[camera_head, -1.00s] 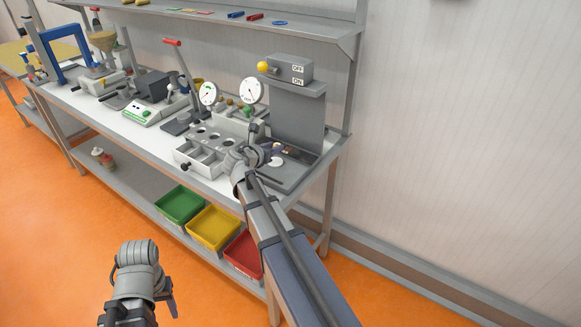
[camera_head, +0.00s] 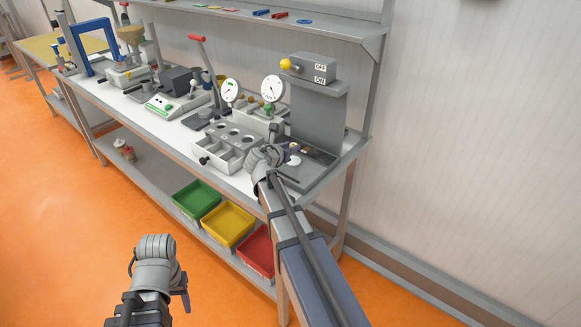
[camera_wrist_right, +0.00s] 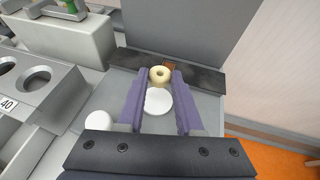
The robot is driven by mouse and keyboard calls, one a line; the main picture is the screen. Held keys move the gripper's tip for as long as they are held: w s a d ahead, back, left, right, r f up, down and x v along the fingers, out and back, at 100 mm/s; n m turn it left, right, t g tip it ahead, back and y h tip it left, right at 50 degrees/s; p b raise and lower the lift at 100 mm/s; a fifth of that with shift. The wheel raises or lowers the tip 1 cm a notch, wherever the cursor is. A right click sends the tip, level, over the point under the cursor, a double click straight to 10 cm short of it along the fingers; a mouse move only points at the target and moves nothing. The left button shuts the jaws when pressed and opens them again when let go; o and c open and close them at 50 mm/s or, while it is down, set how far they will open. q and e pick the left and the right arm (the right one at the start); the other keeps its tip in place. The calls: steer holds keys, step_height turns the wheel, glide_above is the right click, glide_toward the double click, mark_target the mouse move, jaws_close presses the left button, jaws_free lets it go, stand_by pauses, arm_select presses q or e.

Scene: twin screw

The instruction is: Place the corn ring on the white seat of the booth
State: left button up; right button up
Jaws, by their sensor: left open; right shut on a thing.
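The corn ring (camera_wrist_right: 160,74) is a pale yellow ring with a hole in its middle. My right gripper (camera_wrist_right: 160,78) is shut on it, with a purple finger on each side. The white seat (camera_wrist_right: 157,101) is a round disc on the grey base of the booth (camera_head: 318,118). In the right wrist view the ring shows just beyond the disc, between the fingertips; its height above the base is hard to tell. In the head view my right gripper (camera_head: 290,150) reaches in over the booth's base. My left gripper (camera_head: 183,292) is open and away from the bench, over the floor.
A grey block with round holes (camera_head: 235,135) and drawers stands left of the booth. Another white round thing (camera_wrist_right: 98,121) is partly hidden by my right gripper. A switch box (camera_head: 313,68) tops the booth. Green, yellow and red bins (camera_head: 228,222) sit on the lower shelf.

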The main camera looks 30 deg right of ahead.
mark_target(290, 164)
arm_select(q)
steer(key=shift+f+b, duration=1.95)
steer(key=shift+f, duration=0.55)
arm_select(e)
steer(key=shift+f, duration=2.5)
arm_select(q)
steer(key=shift+f, duration=0.1)
arm_select(e)
steer(key=shift+f, duration=0.1)
steer(key=shift+f, duration=0.15)
steer(key=o, duration=0.9)
steer(key=shift+r, duration=0.3)
arm_select(q)
steer(key=shift+r+p, duration=2.3)
steer(key=shift+r, duration=0.1)
arm_select(e)
steer(key=shift+v, duration=6)
